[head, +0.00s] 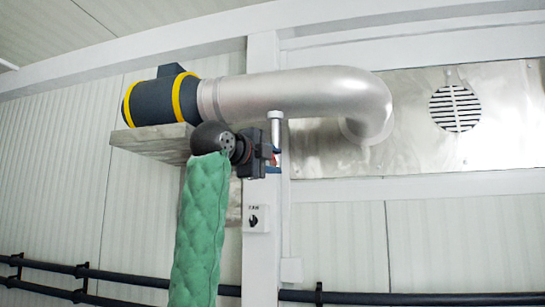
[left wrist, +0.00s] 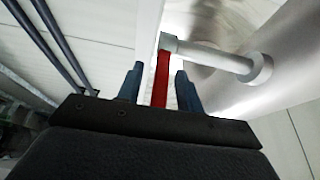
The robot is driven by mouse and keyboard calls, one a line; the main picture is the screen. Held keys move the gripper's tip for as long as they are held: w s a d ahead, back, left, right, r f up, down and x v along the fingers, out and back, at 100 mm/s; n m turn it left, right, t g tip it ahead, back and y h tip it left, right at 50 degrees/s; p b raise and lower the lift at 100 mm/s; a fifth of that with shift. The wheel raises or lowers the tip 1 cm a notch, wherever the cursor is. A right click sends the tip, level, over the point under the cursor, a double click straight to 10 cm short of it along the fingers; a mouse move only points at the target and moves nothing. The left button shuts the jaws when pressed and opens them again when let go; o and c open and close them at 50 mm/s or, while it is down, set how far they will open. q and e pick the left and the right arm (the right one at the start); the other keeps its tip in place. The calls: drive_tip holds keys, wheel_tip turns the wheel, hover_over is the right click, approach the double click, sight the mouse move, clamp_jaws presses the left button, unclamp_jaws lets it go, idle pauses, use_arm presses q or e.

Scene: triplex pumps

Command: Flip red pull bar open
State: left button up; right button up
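The red pull bar (left wrist: 161,84) shows in the left wrist view as a narrow red strip beside a white post. It runs between the two blue fingers of my left gripper (left wrist: 159,71), with a small gap visible on each side. The fingers are apart and do not look closed on it. In the head view my left gripper (head: 276,160) is raised at the white column, just below the capped white post (head: 276,128). Only a small reddish patch of the bar shows there; the gripper hides most of it. My right gripper is in neither view.
A silver duct (head: 300,92) with a dark, yellow-banded fan unit (head: 157,103) runs above my gripper. A grey shelf (head: 150,141) is left of it. A small switch box (head: 256,219) sits below on the column (head: 259,262). Dark pipes (head: 420,299) run along the lower wall.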

use_arm(q)
drive_tip(key=shift+w+d+f, duration=0.1)
drive_tip(key=shift+w, duration=0.05)
clamp_jaws()
